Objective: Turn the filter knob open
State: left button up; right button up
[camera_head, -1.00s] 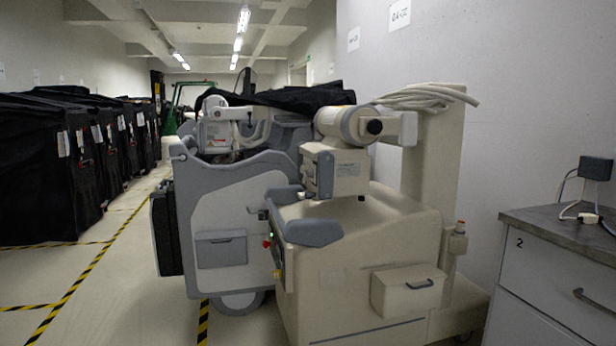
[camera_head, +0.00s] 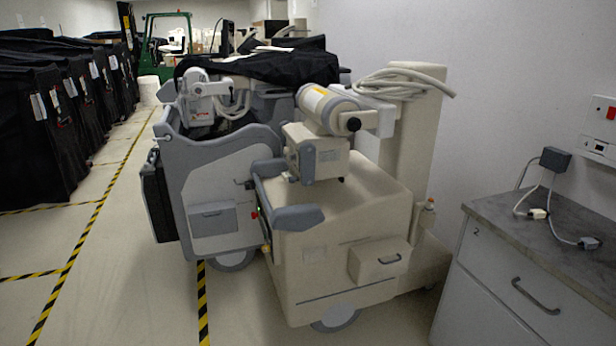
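A beige mobile X-ray cart (camera_head: 340,270) stands in the middle of the view. A boxy collimator housing (camera_head: 318,154) hangs below the cylinder. No part is clearly marked as the filter knob, and I cannot tell its setting from here. Neither of my grippers is in view.
A second grey-white machine (camera_head: 215,185), partly under a black cover (camera_head: 265,68), stands behind the cart. Black covered carts (camera_head: 35,130) line the left. A grey-topped cabinet (camera_head: 540,265) stands at right. Open floor (camera_head: 120,290) with striped tape lies at front left.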

aim_at(291, 180)
jog(key=i+j+z, duration=0.3)
jog(key=z, duration=0.15)
jog(key=i+j+z, duration=0.25)
jog(key=j+z, duration=0.15)
